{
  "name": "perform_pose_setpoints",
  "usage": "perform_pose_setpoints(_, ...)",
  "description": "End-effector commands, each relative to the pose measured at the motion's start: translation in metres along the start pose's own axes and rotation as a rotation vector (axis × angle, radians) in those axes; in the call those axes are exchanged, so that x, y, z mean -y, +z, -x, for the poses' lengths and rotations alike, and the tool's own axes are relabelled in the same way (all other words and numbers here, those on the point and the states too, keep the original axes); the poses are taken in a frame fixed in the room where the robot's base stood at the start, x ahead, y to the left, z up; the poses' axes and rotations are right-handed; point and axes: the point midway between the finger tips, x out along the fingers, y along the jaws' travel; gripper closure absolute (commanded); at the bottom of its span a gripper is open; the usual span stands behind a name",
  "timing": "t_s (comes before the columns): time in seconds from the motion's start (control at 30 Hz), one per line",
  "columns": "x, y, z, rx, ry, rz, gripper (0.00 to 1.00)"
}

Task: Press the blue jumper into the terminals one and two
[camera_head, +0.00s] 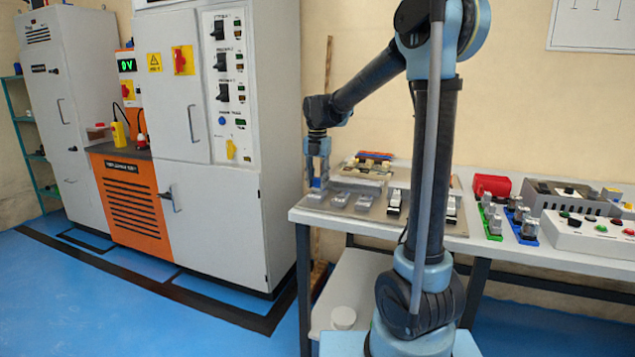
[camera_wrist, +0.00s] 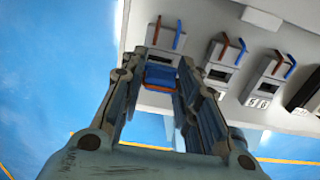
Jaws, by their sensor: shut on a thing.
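The blue jumper (camera_wrist: 160,76) is between the two fingers of my gripper (camera_wrist: 162,64) in the wrist view. My gripper also shows in the head view (camera_head: 318,172), pointing down at the left end of the table, with a bit of blue between its fingers. Grey terminal blocks with red and blue levers stand in a row: one just beyond the jumper, partly hidden by the fingers, then a second (camera_wrist: 222,54) and a third (camera_wrist: 266,80) to the right. The jumper is over or at the leftmost block. I cannot tell whether it touches it.
The white table (camera_head: 460,243) also bears a red case (camera_head: 491,185), green and blue racks of parts, and a button box (camera_head: 590,232) at right. A tall grey cabinet (camera_head: 215,210) stands close left of the table. Blue floor lies beyond the table's edge.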

Motion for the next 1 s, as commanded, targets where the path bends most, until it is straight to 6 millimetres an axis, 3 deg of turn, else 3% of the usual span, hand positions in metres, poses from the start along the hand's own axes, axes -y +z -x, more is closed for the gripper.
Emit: perform_pose_setpoints(1.0, 0.000, 0.000, -0.020, 0.000, 0.000, 0.000, 0.87)
